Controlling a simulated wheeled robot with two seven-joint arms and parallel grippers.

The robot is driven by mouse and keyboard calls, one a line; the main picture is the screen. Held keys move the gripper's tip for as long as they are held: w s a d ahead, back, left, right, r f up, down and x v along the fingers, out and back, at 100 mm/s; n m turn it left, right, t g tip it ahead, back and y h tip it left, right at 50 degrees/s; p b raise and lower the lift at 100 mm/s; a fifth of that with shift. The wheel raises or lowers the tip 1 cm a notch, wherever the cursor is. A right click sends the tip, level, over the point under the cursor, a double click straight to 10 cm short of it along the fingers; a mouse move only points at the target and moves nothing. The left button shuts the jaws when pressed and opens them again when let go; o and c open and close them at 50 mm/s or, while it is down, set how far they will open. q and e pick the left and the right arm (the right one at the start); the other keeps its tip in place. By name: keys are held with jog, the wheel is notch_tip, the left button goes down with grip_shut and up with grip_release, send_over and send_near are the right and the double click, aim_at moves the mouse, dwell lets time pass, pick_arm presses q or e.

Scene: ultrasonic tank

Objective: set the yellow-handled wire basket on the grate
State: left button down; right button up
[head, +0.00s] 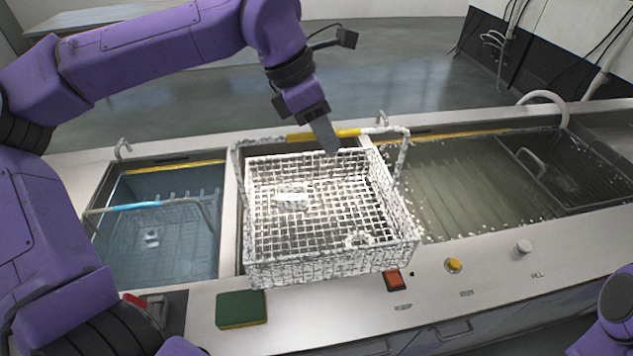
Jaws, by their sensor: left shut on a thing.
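The yellow-handled wire basket (262,268) is at the centre of the head view, whitish with foam or droplets, with a few pale parts inside. Its yellow handle grip (299,137) stands up above the basket's far side. My left gripper (327,140) is shut on this handle from above. The basket looks roughly level and hangs over the middle section of the counter, between the two tanks. The basket covers most of what is beneath it, so I cannot clearly make out the grate or tell the height above it. My right gripper is out of view.
A left tank (118,252) of bluish water holds a basket with a blue handle (140,206). A foamy right tank (470,185) has a dark rack (575,165) at its far right. A green sponge (241,308), red switch (393,281) and yellow knob (453,265) are along the front.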

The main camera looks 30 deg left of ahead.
pick_arm(q)
jog(key=p, duration=0.7)
send_over(319, 158)
jog(key=a, duration=0.2)
notch_tip(319, 158, down, 9)
jog(key=shift+f, duration=1.8)
jog(key=c, duration=1.1)
grip_release()
jog(key=shift+s+d+f, duration=0.1)
jog(key=shift+o, duration=0.2)
jog(key=b+v, duration=0.2)
jog(key=v, duration=1)
